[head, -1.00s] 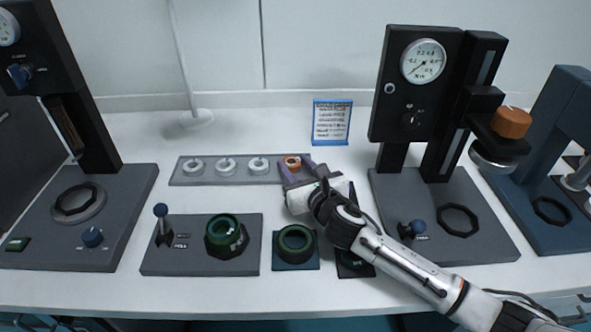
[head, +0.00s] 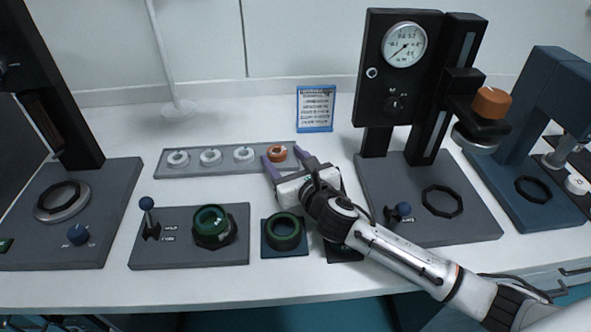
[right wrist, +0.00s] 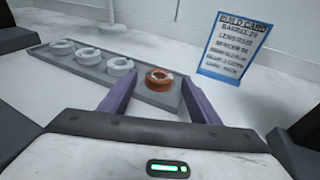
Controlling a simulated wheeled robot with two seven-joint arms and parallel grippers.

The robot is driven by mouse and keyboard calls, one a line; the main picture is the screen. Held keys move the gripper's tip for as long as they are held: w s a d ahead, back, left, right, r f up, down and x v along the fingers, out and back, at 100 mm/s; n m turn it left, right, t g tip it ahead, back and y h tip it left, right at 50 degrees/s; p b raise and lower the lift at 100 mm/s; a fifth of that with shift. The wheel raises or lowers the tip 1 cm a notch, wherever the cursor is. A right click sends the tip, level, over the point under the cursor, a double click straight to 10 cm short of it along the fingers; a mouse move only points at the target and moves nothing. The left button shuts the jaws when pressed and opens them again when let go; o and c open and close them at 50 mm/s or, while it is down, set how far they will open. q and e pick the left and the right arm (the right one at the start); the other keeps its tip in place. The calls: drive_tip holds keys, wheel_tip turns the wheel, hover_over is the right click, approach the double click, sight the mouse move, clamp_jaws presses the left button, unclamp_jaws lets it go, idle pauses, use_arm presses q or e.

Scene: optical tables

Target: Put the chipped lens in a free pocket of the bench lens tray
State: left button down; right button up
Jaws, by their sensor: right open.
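The bench lens tray (head: 168,170) is a long grey strip with a row of pockets; it also shows in the right wrist view (right wrist: 160,97). An orange-brown ring-shaped piece (head: 277,153) sits in its right-end pocket, and also shows in the right wrist view (right wrist: 159,78). White ring-shaped pieces fill the other pockets seen. I cannot see a chip on any of them. My right gripper (head: 286,159) is open and empty; its purple fingers (right wrist: 158,88) point at the orange-brown piece, to either side and just short of it. My left gripper is not in view.
A blue-framed build card (head: 315,109) stands behind the tray. A gauge press (head: 400,90) stands right of my arm. A lever fixture (head: 190,250) and a green ring on a dark pad (head: 283,232) lie in front. Bare bench lies between.

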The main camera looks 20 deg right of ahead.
drive_tip(key=v, duration=1)
drive_tip(key=shift+r, duration=0.1)
